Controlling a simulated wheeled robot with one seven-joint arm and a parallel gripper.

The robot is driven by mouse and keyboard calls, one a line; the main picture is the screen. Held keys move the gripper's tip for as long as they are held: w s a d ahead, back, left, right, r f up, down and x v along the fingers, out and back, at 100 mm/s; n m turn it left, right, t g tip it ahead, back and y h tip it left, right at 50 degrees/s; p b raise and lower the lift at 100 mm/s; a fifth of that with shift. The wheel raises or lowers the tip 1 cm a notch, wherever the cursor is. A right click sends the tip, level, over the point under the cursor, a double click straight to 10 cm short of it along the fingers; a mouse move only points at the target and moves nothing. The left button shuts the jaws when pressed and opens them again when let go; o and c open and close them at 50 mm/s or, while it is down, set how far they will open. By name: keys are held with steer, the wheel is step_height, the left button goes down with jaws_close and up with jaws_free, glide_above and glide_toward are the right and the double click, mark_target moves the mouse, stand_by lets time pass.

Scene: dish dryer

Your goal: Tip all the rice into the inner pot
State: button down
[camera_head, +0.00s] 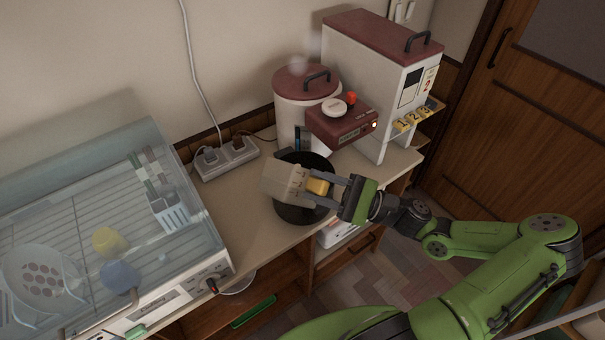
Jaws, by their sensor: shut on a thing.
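My gripper (322,188) is shut on a yellow piece (317,187) that looks like the handle of a beige, box-shaped cup (281,180). The cup is held tilted above the dark round inner pot (295,214), covering part of its opening. The pot sits on the counter near its front edge. I cannot make out any rice, in the cup or in the pot. The cup's inside is hidden from this view.
A white cylinder with a dark red lid (297,82), a red device (342,125) and a tall white dispenser (370,85) stand behind the pot. A power strip (228,159) lies left of the pot. A glass-lidded dish dryer (110,225) fills the left.

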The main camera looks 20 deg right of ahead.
steer(key=shift+w+d+f+m+t, duration=0.1)
steer(key=shift+w+d+m+t, duration=0.2)
steer(key=shift+m, duration=0.4)
steer(key=shift+w+d+f+m+t, duration=0.1)
steer(key=shift+w+d+m+t, duration=0.15)
steer(key=shift+m, duration=0.45)
steer(key=shift+w+d+r+m+t, duration=0.15)
steer(key=shift+r+m+t, duration=0.1)
steer(key=shift+m, duration=0.25)
steer(key=shift+f, duration=0.15)
steer(key=s+a+n+g, duration=0.1)
steer(key=n, duration=0.1)
steer(key=n+g, duration=0.1)
steer(key=n, duration=0.1)
steer(key=s+a+n, duration=0.1)
steer(key=n, duration=0.2)
steer(key=shift+s+a+r+g, duration=0.25)
steer(key=shift+s+a+g, duration=0.05)
steer(key=shift+s+g, duration=0.1)
steer(key=s+a+f+n+g+h+p, duration=0.1)
steer(key=s+a+f+n+g, duration=0.1)
steer(key=s+a+f+n, duration=0.2)
step_height(320, 180, down, 3)
steer(key=s+n, duration=0.1)
steer(key=n, duration=0.3)
steer(key=shift+s+a+g+h+p, duration=0.2)
steer(key=shift+a+g+h+p, duration=0.1)
steer(key=shift+a+h+p, duration=0.1)
steer(key=shift+n, duration=0.3)
